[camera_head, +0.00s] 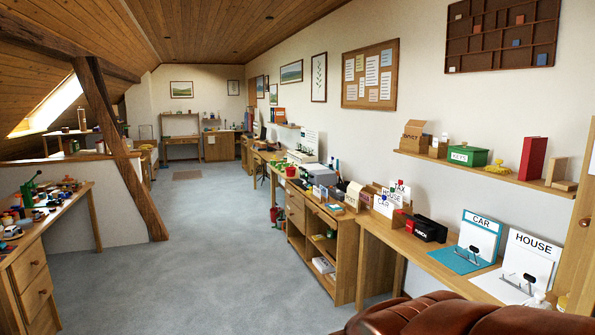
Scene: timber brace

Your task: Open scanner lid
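A pale, boxy machine (303,157) stands on the furniture along the right wall, in the middle distance. It could be the scanner, but it is small here. A grey, flat-topped box (298,173) sits just in front of it and could also be the scanner. I cannot make out a lid edge on either, or whether a lid is open or shut. My gripper is not in view.
A grey carpet aisle (205,230) runs clear down the middle. A slanted timber brace (125,150) stands at the left, beside a cluttered workbench (48,228). A wooden cabinet (345,262) lines the right. A brown leather chair (440,316) is close at the bottom right.

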